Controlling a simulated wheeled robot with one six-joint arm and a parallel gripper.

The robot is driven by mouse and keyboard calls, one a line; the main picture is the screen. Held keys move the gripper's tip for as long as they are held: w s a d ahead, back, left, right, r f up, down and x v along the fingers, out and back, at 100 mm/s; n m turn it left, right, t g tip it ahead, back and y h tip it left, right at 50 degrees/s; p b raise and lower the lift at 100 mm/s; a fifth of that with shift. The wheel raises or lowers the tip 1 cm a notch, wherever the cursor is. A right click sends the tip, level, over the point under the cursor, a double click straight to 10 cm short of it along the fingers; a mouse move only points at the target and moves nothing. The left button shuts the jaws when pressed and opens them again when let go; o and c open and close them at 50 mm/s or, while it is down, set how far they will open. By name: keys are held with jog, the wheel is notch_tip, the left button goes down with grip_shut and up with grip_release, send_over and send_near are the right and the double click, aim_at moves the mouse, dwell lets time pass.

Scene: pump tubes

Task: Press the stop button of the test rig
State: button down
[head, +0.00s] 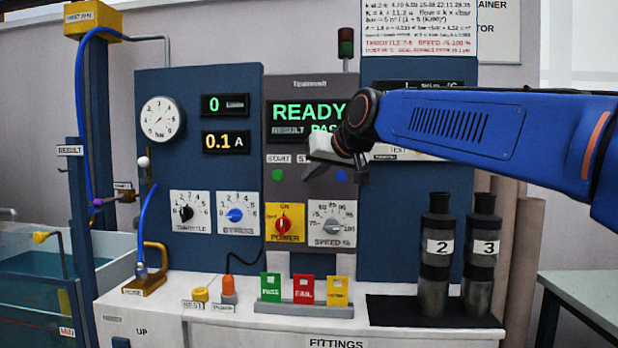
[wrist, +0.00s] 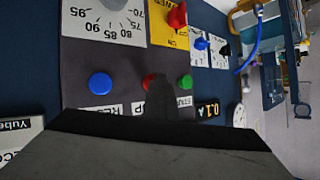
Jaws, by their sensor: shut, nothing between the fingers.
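The test rig's control panel (head: 280,249) is upright in the head view, with a display (head: 293,110) reading READY and RESULT PASS. The red stop button (wrist: 149,80) shows in the wrist view, partly covered by my gripper (wrist: 168,84). In the head view my gripper (head: 318,153) hides the stop button. It is shut and empty, its tip right in front of the button row. I cannot tell whether it touches the stop button. The green start button (head: 278,175) is to the left in the head view, the blue button (head: 341,176) to the right.
Below the buttons are the red power knob (head: 284,222) and the speed dial (head: 332,224). Two dark tubes numbered 2 (head: 436,270) and 3 (head: 483,270) stand on a black mat at right. Coloured cards (head: 303,290) stand at the bench front. A water tank (head: 30,280) is at left.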

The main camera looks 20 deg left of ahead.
jog(key=s, duration=0.2)
jog(key=s+d, duration=0.1)
jog(key=s, duration=0.2)
jog(key=shift+s+d, duration=0.1)
jog(key=shift+d, duration=0.05)
jog(key=shift+f, duration=0.1)
dwell(0.7)
jog(key=s+d+f+m+h, duration=0.1)
jog(key=s+d+f+h, duration=0.1)
jog(key=d+f, duration=0.65)
jog(key=s+d+f+m+h, duration=0.2)
jog(key=d+f, duration=0.1)
jog(key=d, duration=1.1)
jog(key=s+d+f+m+h, duration=0.15)
jog(key=d+f, duration=0.45)
jog(key=d, duration=0.6)
jog(key=s+d+f+m+g+h, duration=0.1)
jog(key=s+d+f+h, duration=0.1)
jog(key=s+d+f, duration=0.7)
jog(key=s+d+f+m+g+h, duration=0.2)
jog(key=s+d+f, duration=0.8)
jog(key=s+f, duration=0.3)
jog(key=shift+d+f, duration=0.15)
jog(key=shift+f, duration=0.7)
